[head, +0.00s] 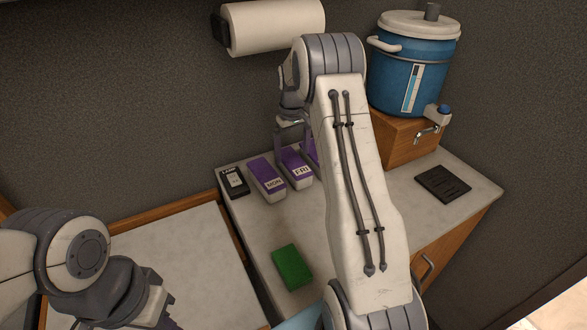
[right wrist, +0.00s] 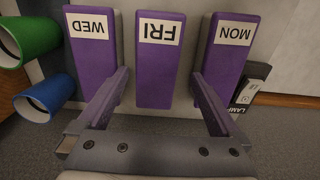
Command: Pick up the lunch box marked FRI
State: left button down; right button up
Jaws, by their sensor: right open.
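The purple lunch box marked FRI (head: 296,167) stands on the counter, between the box marked MON (head: 267,177) and another purple box mostly hidden behind my right arm. In the right wrist view the FRI box (right wrist: 160,65) is in the middle, with the WED box (right wrist: 93,50) to its left and the MON box (right wrist: 229,50) to its right. My right gripper (right wrist: 161,78) is open, with one finger on each side of the FRI box; contact is not visible. It also shows in the head view (head: 291,122). My left gripper (head: 160,312) is at the lower left, its fingers unclear.
A black LAMP box (head: 233,182) stands left of MON. Green (right wrist: 30,38) and blue (right wrist: 38,102) cylinders lie beside WED. A green block (head: 291,267), a dark slab (head: 443,184) and a blue drink cooler (head: 408,78) on a wooden box are also around. A paper roll (head: 275,25) hangs above.

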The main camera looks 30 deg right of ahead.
aim_at(294, 161)
jog(key=f, duration=0.1)
jog(key=f+p, duration=0.1)
jog(key=f, duration=0.1)
jog(key=f+p, duration=0.1)
jog(key=f, duration=0.1)
jog(key=shift+w+d+f, duration=0.1)
jog(key=shift+d+f, duration=0.1)
jog(key=shift+d, duration=0.1)
jog(key=shift+f, duration=0.4)
grip_shut()
